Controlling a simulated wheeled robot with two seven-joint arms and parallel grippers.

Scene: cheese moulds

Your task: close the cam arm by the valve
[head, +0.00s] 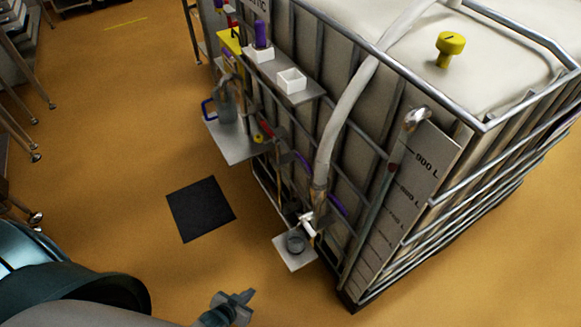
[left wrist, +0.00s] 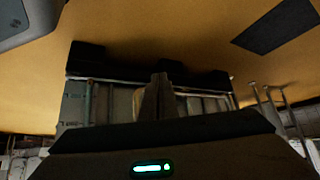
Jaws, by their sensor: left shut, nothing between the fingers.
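The tank's hose (head: 345,110) runs down the caged front to a metal coupling (head: 319,197) above the valve (head: 307,222). A pale lever-like piece shows at the valve, but the cam arm is too small to tell apart or to read as open or closed. My left gripper (head: 238,303) is low in the head view, in front of and left of the valve, well apart from it and touching nothing. Its fingers are shut and empty; they show together in the left wrist view (left wrist: 158,96). My right gripper is not in view.
The caged tank (head: 390,165) fills the right. A small plate (head: 294,258) with a dark cup stands out below the valve. Shelves (head: 232,140) with a jug and white boxes (head: 291,80) jut from the cage. A black mat (head: 201,208) lies on open orange floor.

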